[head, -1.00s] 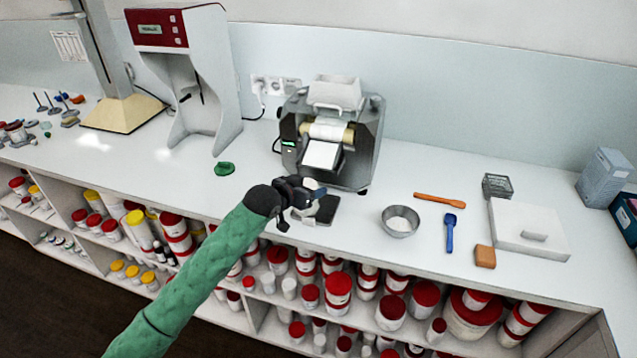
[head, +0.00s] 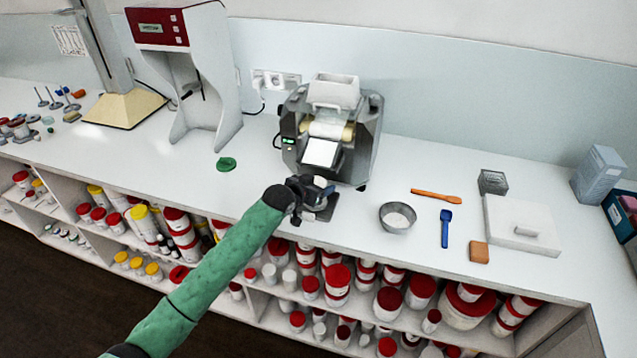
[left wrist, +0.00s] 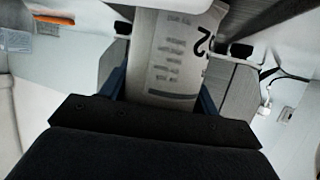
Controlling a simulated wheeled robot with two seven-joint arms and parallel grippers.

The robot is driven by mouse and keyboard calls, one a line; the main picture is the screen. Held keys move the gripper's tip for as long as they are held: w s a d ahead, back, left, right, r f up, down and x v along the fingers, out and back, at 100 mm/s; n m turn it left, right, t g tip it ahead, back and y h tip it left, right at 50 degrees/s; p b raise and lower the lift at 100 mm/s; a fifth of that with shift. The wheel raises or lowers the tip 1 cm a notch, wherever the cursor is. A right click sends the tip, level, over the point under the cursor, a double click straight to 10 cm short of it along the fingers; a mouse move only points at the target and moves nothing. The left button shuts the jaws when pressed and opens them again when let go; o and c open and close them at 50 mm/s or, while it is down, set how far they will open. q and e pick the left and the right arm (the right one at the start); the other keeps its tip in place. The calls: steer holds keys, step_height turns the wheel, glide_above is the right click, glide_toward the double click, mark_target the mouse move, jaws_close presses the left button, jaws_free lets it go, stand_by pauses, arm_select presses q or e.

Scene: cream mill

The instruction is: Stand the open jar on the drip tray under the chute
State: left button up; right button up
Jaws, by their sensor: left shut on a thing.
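My left gripper (head: 320,192) is in front of the mill (head: 366,140) and is shut on a white jar with a printed label. The jar (left wrist: 172,62) shows between the fingers in the left wrist view; its top and base are out of sight there. In the head view the gripper hides most of the jar. The dark drip tray (head: 328,212) lies on the bench below the mill's sloping white chute (head: 320,153), partly hidden by my gripper. I cannot tell whether the jar touches the tray. My right gripper is not in view.
A metal bowl (head: 397,217) stands right of the tray, with a blue scoop (head: 445,230) and an orange spatula (head: 436,196) beyond it. A green round piece (head: 226,164) lies to the left. The bench between it and the mill is clear.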

arm_select(q)
steer(key=shift+f, duration=0.15)
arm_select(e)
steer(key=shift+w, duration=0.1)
arm_select(q)
steer(key=o, duration=0.9)
steer(key=shift+o, duration=0.2)
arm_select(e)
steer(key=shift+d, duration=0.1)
arm_select(q)
steer(key=shift+s+a+r, duration=0.2)
steer(key=shift+s+a, duration=0.05)
steer(key=shift+a, duration=0.05)
steer(key=b+v, duration=0.1)
steer(key=v, duration=0.1)
steer(key=shift+s+a+r+b, duration=0.1)
steer(key=shift+s+a+b, duration=0.1)
steer(key=shift+s+b, duration=0.15)
steer(key=b+v, duration=0.2)
steer(key=v, duration=0.6)
steer(key=shift+r, duration=0.3)
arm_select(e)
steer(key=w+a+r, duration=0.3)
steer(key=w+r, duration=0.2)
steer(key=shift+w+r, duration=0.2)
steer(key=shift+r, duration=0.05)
arm_select(q)
steer(key=shift+s, duration=0.1)
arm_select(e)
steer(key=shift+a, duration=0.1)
